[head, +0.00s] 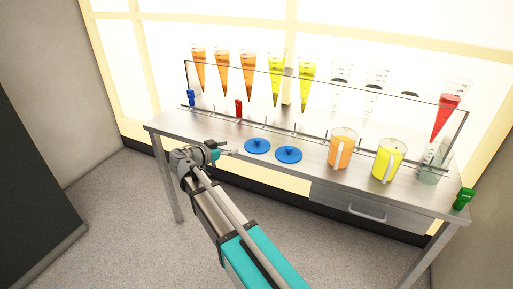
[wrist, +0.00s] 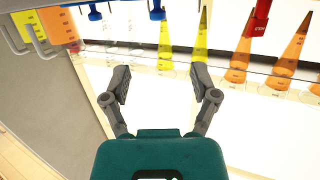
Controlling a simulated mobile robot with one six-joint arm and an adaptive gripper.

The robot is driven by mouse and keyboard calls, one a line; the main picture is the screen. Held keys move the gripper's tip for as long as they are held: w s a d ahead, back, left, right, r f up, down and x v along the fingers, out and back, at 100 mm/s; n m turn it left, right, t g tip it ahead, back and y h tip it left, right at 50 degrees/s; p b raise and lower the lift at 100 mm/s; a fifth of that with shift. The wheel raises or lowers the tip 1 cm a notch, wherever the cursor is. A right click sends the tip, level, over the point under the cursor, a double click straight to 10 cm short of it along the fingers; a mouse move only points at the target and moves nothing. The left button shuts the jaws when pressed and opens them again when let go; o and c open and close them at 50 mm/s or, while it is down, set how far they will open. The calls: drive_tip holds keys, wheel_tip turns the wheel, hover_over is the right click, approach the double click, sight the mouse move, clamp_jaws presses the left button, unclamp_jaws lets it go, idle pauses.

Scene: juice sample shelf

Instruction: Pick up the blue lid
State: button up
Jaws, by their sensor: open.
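Two blue round lids with small knobs lie on the metal table, one at left (head: 257,146) and one just right of it (head: 288,155). My gripper (head: 226,149) is beside the left lid, on its left, near the table's front edge. A gap shows between them. In the wrist view my gripper (wrist: 164,92) is open, with nothing between its fingers. Two blue parts, seemingly the lids, show cut off at the top edge of the wrist view, one near the middle (wrist: 157,12) and one further left (wrist: 94,12).
A clear rack (head: 330,85) holds several cones of orange, yellow and red juice behind the lids. An orange jug (head: 341,151), a yellow jug (head: 387,164) and a clear jug (head: 431,166) stand to the right. Small red (head: 239,108), blue (head: 191,98) and green (head: 463,199) items are on the table.

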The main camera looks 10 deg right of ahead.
sight(256, 139)
drive_tip(key=shift+d, duration=0.1)
drive_tip(key=shift+b+x, duration=0.85)
drive_tip(key=shift+x, duration=3.4)
drive_tip(key=shift+w+f, duration=0.1)
drive_tip(key=b+x, duration=0.1)
drive_tip(key=x, duration=0.2)
drive_tip(key=shift+d+f, duration=0.25)
drive_tip(key=shift+x, duration=0.8)
drive_tip(key=shift+r, duration=0.1)
clamp_jaws()
drive_tip(key=shift+r, duration=0.15)
